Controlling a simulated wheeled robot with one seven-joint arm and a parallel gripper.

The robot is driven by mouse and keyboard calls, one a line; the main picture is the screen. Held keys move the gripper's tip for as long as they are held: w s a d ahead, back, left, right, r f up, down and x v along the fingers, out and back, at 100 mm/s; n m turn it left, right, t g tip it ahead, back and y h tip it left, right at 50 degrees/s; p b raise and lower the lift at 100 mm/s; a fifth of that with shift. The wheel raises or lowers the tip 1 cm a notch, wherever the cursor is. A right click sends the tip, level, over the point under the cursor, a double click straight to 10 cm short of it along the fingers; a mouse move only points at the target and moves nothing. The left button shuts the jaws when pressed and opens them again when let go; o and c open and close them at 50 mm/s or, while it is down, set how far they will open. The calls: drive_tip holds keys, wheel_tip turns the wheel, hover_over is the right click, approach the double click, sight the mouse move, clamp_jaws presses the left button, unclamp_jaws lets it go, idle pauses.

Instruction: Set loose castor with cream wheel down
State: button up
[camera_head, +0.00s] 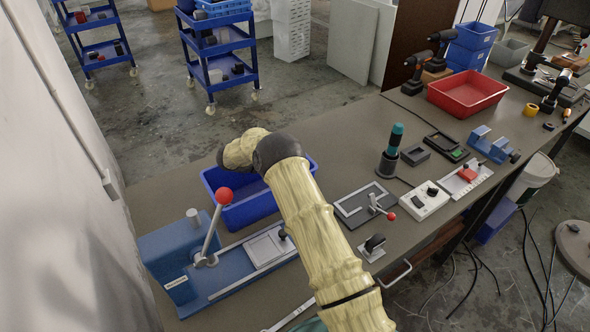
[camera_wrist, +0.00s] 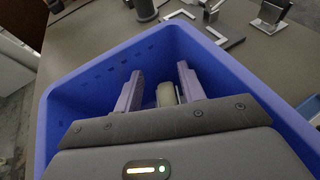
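The loose castor's cream wheel (camera_wrist: 166,94) shows in the wrist view between the two fingers of my gripper (camera_wrist: 161,80). The fingers stand apart with a visible gap to the left of the wheel; the wheel lies closer to the right finger. The rest of the castor is mostly hidden. My gripper is inside or just over the blue bin (camera_wrist: 72,100). In the head view the bin (camera_head: 248,212) stands on the bench, and my arm hides my gripper and the castor.
A blue press (camera_head: 170,250) with a red-knobbed lever (camera_head: 223,196) stands left of the bin. A grey fixture plate (camera_head: 358,207) with a clamp and a castor on a plate (camera_head: 373,246) are to the right. Further right are a white control box (camera_head: 422,203) and a red tray (camera_head: 468,92).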

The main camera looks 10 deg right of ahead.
drive_tip(key=shift+r, duration=0.35)
drive_tip(key=v, duration=0.7)
drive_tip(key=shift+a+r+b, duration=0.2)
drive_tip(key=shift+r+b, duration=0.1)
drive_tip(key=s+d+r+m+t+y+p, duration=0.1)
drive_tip(key=s+r+m+y+p, duration=0.2)
drive_tip(key=s, duration=0.7)
drive_tip(key=s+d+r+m+t+y+p, duration=0.1)
drive_tip(key=s+r+m+y+p, duration=0.2)
drive_tip(key=s+r+m+y, duration=0.3)
drive_tip(key=s+d+r+m+t+y+p, duration=0.1)
drive_tip(key=s+r+m, duration=0.5)
drive_tip(key=s, duration=0.9)
drive_tip(key=d+m+y+p, duration=0.1)
drive_tip(key=m+y+p, duration=0.1)
drive_tip(key=y, duration=0.1)
drive_tip(key=shift+r+t+p, duration=0.3)
drive_tip(key=shift+r+p, duration=0.05)
